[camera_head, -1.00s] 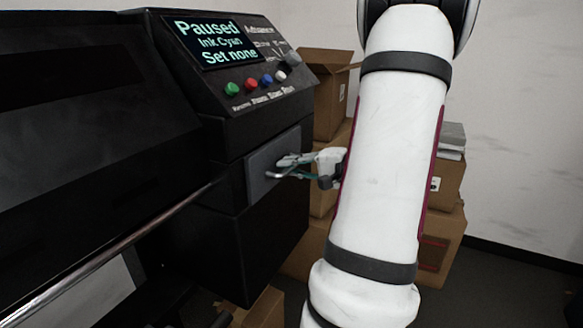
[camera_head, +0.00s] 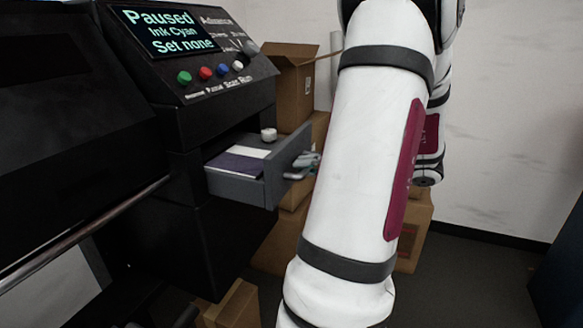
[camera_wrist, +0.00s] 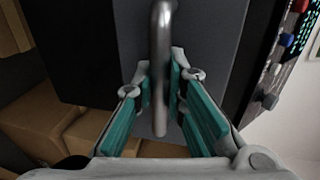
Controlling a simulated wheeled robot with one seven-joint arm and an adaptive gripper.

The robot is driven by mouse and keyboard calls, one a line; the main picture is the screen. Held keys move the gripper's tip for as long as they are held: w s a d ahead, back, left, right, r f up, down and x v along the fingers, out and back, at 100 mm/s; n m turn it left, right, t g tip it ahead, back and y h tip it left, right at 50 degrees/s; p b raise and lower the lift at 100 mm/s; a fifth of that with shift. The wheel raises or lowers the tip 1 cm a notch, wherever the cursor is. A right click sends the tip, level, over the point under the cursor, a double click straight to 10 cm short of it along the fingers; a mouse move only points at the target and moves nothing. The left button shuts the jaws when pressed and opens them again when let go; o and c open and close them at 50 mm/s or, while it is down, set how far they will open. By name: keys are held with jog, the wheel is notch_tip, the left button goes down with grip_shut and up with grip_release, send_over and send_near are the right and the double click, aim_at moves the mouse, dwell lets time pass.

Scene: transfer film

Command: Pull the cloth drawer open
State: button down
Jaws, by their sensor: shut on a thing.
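The cloth drawer (camera_head: 252,178) is a grey drawer in the black machine's side, and it stands well out from the body. A folded dark purple cloth (camera_head: 236,165), something flat and white, and a small white round item (camera_head: 268,134) show in it. My gripper (camera_head: 304,166) is at the drawer's front, partly hidden behind my arm in the head view. In the wrist view, my gripper (camera_wrist: 167,85) is shut on the drawer's metal bar handle (camera_wrist: 160,60), with teal pads on both sides of it. The grey drawer front (camera_wrist: 205,40) fills the view behind.
The black machine (camera_head: 190,110) has a screen (camera_head: 170,32) reading "Paused, Ink Cyan, Set none" above coloured buttons (camera_head: 206,72). A metal rail (camera_head: 90,235) runs along its front. Cardboard boxes (camera_head: 290,75) stand behind the drawer. Grey floor shows at the right.

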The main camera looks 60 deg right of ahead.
jog(key=shift+f+v, duration=0.15)
jog(key=shift+v, duration=0.6)
jog(key=shift+f+v, duration=0.15)
jog(key=shift+v, duration=0.6)
jog(key=c, duration=1.9)
grip_release()
jog(key=a+v, duration=0.1)
jog(key=v, duration=1.1)
jog(key=shift+d, duration=0.45)
jog(key=shift+s, duration=0.1)
